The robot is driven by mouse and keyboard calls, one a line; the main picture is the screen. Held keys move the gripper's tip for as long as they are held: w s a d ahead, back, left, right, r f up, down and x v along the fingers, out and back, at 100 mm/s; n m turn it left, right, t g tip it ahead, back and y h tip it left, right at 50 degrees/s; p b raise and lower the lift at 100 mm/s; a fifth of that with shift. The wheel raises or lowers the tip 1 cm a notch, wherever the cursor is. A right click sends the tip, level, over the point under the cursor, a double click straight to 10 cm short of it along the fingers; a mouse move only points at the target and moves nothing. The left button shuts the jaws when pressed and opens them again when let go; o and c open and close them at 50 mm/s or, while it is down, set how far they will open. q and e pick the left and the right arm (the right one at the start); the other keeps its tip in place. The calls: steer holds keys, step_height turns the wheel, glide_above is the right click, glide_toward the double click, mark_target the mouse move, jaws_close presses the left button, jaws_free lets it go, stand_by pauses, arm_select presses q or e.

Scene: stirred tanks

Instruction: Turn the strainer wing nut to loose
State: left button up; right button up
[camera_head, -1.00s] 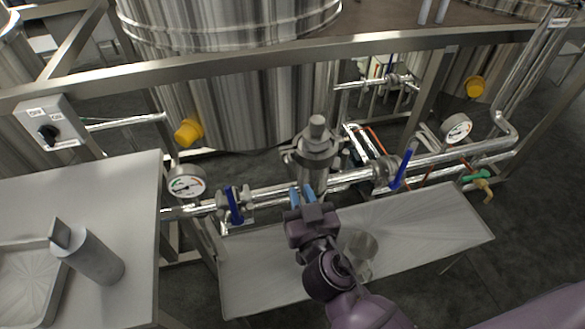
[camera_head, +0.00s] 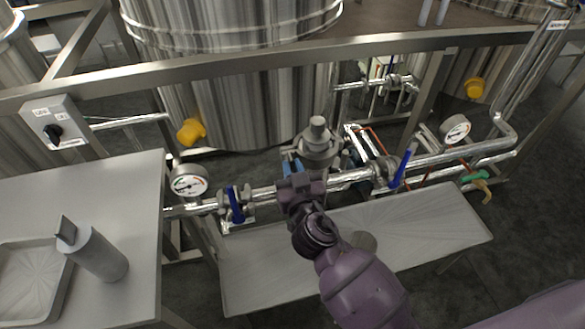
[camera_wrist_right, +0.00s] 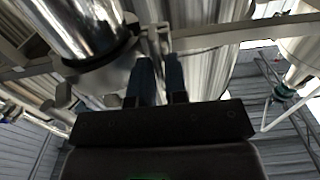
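The strainer (camera_head: 318,148) is an upright steel housing with a round cap, set in the pipe line at the centre of the head view. In the right wrist view its shiny body (camera_wrist_right: 82,28) fills the upper left, with a clamp band around it. A small pale metal piece, likely the wing nut (camera_wrist_right: 153,40), stands just past my fingertips. My right gripper (camera_head: 292,167) is at the strainer's front left side, its blue fingers parted by a narrow gap. The gripper (camera_wrist_right: 160,62) covers part of the clamp; contact with the nut cannot be told. My left gripper is not in view.
Blue-handled valves (camera_head: 236,205) (camera_head: 403,165) sit on the pipe either side of the strainer. A pressure gauge (camera_head: 188,184) is at left. A steel table (camera_head: 130,200) stands left.

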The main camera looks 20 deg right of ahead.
jaws_close()
steer(key=shift+a+f+n+p, duration=0.1)
steer(key=shift+n+p, duration=0.2)
steer(key=shift+n, duration=2.65)
steer(key=shift+a+f+n+p, duration=0.1)
steer(key=shift+n+p, duration=0.25)
steer(key=shift+n, duration=2.55)
steer(key=shift+a+f+n+p, duration=0.1)
steer(key=shift+n+p, duration=0.2)
steer(key=shift+n, duration=2.65)
